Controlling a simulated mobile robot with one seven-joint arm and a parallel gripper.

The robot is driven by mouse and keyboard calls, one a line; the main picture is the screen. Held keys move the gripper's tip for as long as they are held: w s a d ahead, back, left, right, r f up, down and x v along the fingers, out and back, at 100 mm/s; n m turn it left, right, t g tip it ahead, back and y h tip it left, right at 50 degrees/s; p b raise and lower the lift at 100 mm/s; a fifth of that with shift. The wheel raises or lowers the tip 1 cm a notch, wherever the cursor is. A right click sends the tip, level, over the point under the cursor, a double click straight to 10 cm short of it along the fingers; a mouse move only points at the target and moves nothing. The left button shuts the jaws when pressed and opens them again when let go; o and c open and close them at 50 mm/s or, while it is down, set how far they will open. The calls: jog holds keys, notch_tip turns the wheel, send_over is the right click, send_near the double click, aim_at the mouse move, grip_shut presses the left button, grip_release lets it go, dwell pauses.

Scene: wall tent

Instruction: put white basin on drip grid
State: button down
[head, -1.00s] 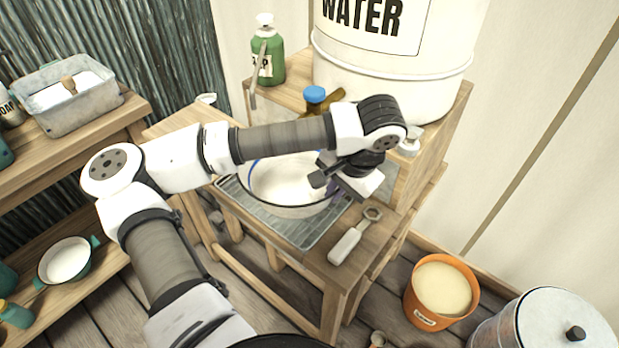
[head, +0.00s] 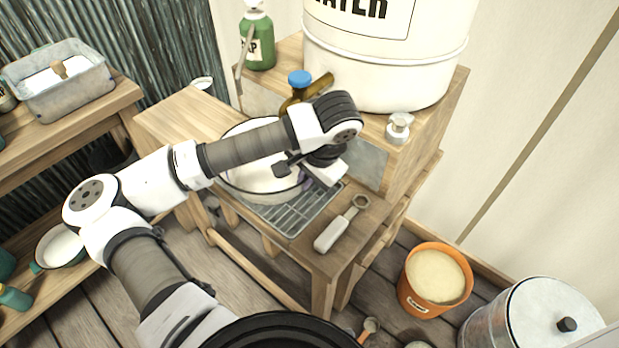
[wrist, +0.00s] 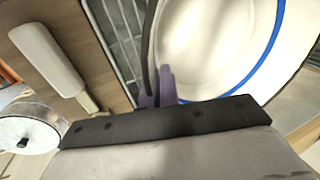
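The white basin (head: 258,178), with a dark rim and a blue line inside, is at the bench's middle, partly hidden by my arm. The metal drip grid (head: 300,213) lies on the bench top. The basin overlaps its back left part in the head view; I cannot tell whether it touches the grid. My gripper (head: 303,182) is at the basin's right edge. In the wrist view its purple fingers (wrist: 158,88) are close together on either side of the rim of the basin (wrist: 205,50), so it appears shut on the rim. The drip grid (wrist: 122,45) shows beside it.
A bottle opener with a pale handle (head: 333,232) lies right of the grid. An orange bucket (head: 433,280) is on the floor.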

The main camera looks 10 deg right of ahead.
jog(key=shift+f+b, duration=0.2)
jog(key=shift+b, duration=0.15)
jog(key=c, duration=1.6)
grip_release()
jog(key=shift+r, duration=0.1)
jog(key=shift+c, duration=0.2)
jog(key=shift+r, duration=0.1)
jog(key=shift+r+p, duration=0.2)
jog(key=shift+p, duration=0.35)
jog(key=b+v, duration=0.1)
jog(key=v, duration=1)
jog(key=shift+r, duration=0.35)
